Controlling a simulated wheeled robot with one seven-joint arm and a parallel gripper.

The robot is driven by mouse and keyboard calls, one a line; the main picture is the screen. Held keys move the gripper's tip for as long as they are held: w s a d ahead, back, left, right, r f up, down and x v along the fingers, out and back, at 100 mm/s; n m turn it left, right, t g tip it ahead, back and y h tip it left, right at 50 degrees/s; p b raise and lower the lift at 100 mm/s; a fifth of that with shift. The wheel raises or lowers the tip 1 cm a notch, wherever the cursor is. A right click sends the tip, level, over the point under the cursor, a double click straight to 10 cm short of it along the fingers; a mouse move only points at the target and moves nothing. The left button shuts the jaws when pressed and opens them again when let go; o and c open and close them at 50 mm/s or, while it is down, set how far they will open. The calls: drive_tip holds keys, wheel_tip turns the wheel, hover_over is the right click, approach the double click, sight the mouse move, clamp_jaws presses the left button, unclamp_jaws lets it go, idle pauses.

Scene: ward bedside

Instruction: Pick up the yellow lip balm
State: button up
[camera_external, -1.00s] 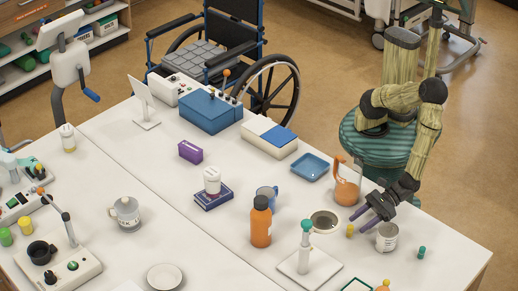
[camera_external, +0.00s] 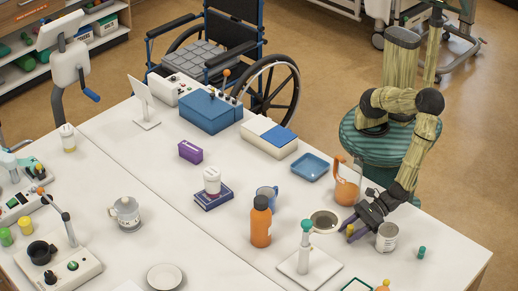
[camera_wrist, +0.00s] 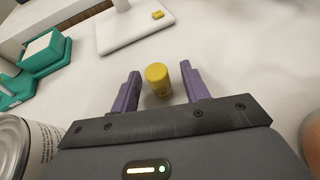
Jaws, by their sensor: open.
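The yellow lip balm (camera_wrist: 158,80) is a small yellow cylinder standing on the white table. In the wrist view it lies between the purple fingertips of my gripper (camera_wrist: 160,88), with a gap on each side. The gripper is open, low over the table. In the external view my gripper (camera_external: 352,228) reaches the same spot, and the lip balm (camera_external: 349,230) is mostly covered by the fingers.
A white labelled can (camera_external: 387,237) stands close to the right of my gripper, and an orange jug (camera_external: 346,192) stands behind it. A round dish (camera_external: 324,221) lies to the left. A white stand (camera_external: 306,262) and an orange bottle (camera_external: 261,226) are farther left. A small green cylinder (camera_external: 421,252) stands right.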

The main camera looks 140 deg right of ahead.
sight(351, 226)
drive_tip(key=shift+c, duration=0.5)
clamp_jaws()
wheel_tip(351, 226, up, 10)
drive_tip(key=shift+p, duration=0.45)
